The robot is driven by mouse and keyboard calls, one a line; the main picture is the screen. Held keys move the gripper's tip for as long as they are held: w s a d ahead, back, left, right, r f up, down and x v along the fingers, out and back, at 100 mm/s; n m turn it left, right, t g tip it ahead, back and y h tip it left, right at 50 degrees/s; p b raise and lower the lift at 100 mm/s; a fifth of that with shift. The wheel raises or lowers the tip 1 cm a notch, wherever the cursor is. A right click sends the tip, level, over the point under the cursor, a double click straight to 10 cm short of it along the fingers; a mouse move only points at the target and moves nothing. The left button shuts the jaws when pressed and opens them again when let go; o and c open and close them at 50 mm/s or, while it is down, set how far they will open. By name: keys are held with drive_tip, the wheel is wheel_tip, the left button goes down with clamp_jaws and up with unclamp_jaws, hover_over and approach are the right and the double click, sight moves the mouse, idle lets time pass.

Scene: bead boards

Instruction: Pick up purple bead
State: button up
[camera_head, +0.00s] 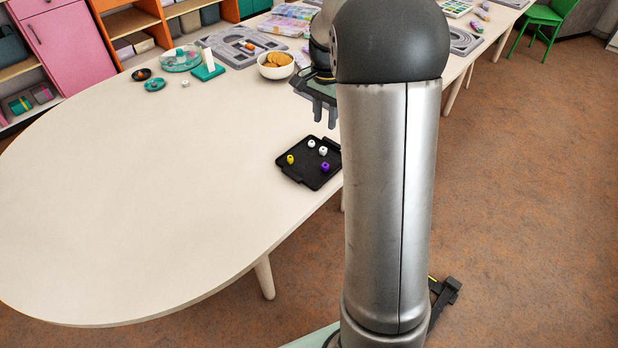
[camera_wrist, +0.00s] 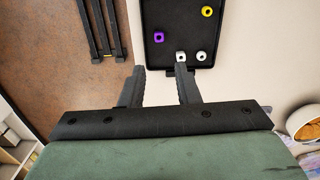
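The purple bead (camera_head: 325,167) lies on a black tray (camera_head: 296,174) near the table's edge. It also shows in the wrist view (camera_wrist: 159,37), near the tray's left side. A yellow bead (camera_head: 290,159) and two white beads (camera_head: 311,143) (camera_head: 323,151) lie on the same tray, apart from the purple one. My gripper (camera_head: 325,118) is above the table behind the tray in the head view. In the wrist view its two fingers (camera_wrist: 160,70) are apart with nothing held between them. The purple bead is beyond the fingertips. My arm hides part of the tray's right side in the head view.
A white bowl of crackers (camera_head: 276,73) stands behind the tray, left of my gripper. Teal dishes (camera_head: 182,60) and a grey board (camera_head: 237,47) are farther back. The table's right edge runs close to the tray. The table's left part is clear.

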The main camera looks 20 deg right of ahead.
sight(325, 167)
drive_tip(key=f, duration=1.6)
drive_tip(key=shift+d+f, duration=0.15)
drive_tip(key=shift+d, duration=0.25)
clamp_jaws()
